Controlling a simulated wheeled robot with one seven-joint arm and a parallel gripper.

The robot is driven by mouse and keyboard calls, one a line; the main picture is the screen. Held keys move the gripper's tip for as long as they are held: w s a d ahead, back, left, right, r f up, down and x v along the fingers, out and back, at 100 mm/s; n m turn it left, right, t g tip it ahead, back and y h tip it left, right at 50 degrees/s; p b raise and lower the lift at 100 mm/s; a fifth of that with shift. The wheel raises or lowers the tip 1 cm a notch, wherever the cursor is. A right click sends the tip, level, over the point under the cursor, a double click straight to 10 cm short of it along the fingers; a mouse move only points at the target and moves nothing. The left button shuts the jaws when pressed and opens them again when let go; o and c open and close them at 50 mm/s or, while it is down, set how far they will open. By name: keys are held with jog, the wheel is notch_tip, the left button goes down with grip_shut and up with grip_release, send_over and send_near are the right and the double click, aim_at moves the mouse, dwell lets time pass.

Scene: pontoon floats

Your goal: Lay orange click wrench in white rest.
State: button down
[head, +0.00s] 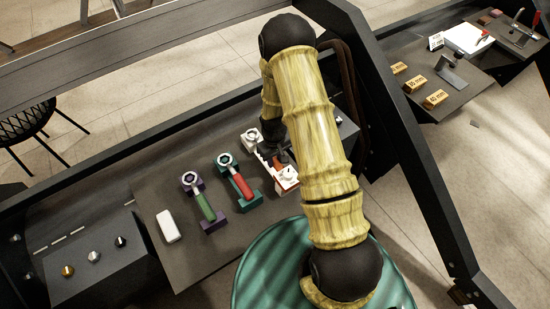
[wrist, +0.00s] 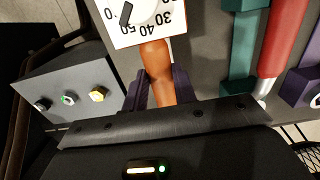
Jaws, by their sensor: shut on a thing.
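The orange click wrench (wrist: 154,62) is between the dark fingers of my gripper (wrist: 160,90), which is shut on its handle. In the head view only a little orange shows beside my gripper (head: 280,155); my arm hides much of it. White parts, seemingly of the white rest (head: 250,137), show at the far left of the gripper. A white plate with a dial (wrist: 135,20) and numbers stands at the handle's end in the wrist view; it also shows in the head view (head: 288,177). Whether the wrench touches the rest is hidden.
A red wrench (head: 241,186) lies in a teal rest (head: 250,205), and a green wrench (head: 204,205) in a purple rest (head: 214,224). A white block (head: 168,226) lies left of them.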

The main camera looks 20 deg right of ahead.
jog(key=shift+f, duration=0.2)
jog(key=c, duration=1)
grip_release()
jog(key=shift+c, duration=0.2)
notch_tip(320, 180, up, 17)
jog(key=b, duration=0.2)
jog(key=shift+w+r, duration=0.2)
jog(key=shift+w, duration=0.1)
jog(key=shift+a, duration=0.1)
